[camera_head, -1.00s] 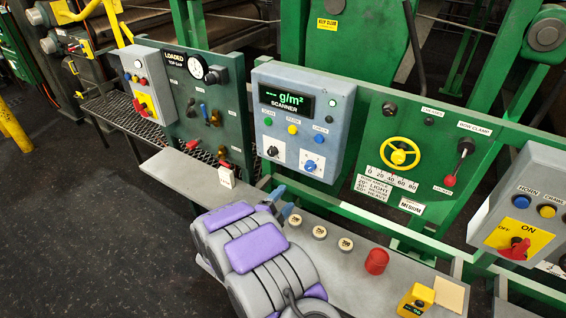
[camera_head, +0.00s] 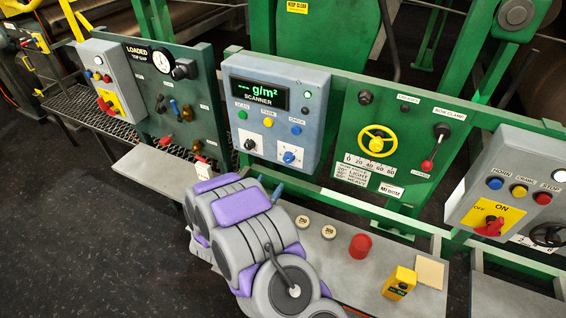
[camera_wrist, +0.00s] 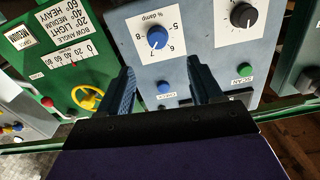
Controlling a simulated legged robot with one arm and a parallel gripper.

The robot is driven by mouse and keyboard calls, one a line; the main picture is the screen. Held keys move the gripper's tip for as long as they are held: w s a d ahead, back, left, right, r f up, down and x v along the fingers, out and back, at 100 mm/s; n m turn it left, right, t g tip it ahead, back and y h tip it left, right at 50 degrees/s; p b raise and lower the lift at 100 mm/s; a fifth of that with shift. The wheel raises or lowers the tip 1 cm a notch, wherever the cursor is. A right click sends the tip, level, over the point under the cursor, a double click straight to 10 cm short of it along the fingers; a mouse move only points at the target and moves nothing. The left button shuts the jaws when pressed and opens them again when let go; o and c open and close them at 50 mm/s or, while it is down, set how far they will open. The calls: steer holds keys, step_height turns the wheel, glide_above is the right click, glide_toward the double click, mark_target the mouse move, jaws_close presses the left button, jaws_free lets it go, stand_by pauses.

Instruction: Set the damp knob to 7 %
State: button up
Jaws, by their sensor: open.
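The damp knob (camera_wrist: 157,38) is a round blue knob with a white mark, on a white plate marked "% damp" in the wrist view. That view shows the panel upside down, and I cannot read the mark's setting surely. The knob also shows in the head view (camera_head: 289,157), low right on the grey scanner box (camera_head: 310,78). My gripper (camera_wrist: 163,85) is open and empty. Its two dark blue fingers stand apart in front of the box, below the knob, not around it. In the head view, my arm partly hides the fingers.
A black knob (camera_head: 250,144) sits left of the damp knob in the head view. Green, yellow and blue buttons are above them. A grey shelf (camera_head: 330,268) below holds pale discs (camera_head: 302,221), a red cylinder (camera_head: 360,245) and a yellow box (camera_head: 399,282). A yellow handwheel (camera_head: 376,140) is to the right.

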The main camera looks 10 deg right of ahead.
mark_target(286, 161)
steer(key=x, duration=1.2)
steer(key=shift+w+d+b, duration=0.1)
steer(key=shift+d+b, duration=0.15)
steer(key=shift+b, duration=0.05)
steer(key=shift+c, duration=0.5)
steer(key=c, duration=1)
steer(key=shift+o, duration=0.2)
steer(key=shift+r+n+p, duration=0.25)
steer(key=shift+n+p, duration=0.25)
steer(key=shift+p, duration=0.55)
steer(key=shift+f+n, duration=0.1)
steer(key=shift+n, duration=0.2)
steer(key=o, duration=1.1)
steer(key=shift+a+f, duration=0.1)
steer(key=shift+c, duration=0.2)
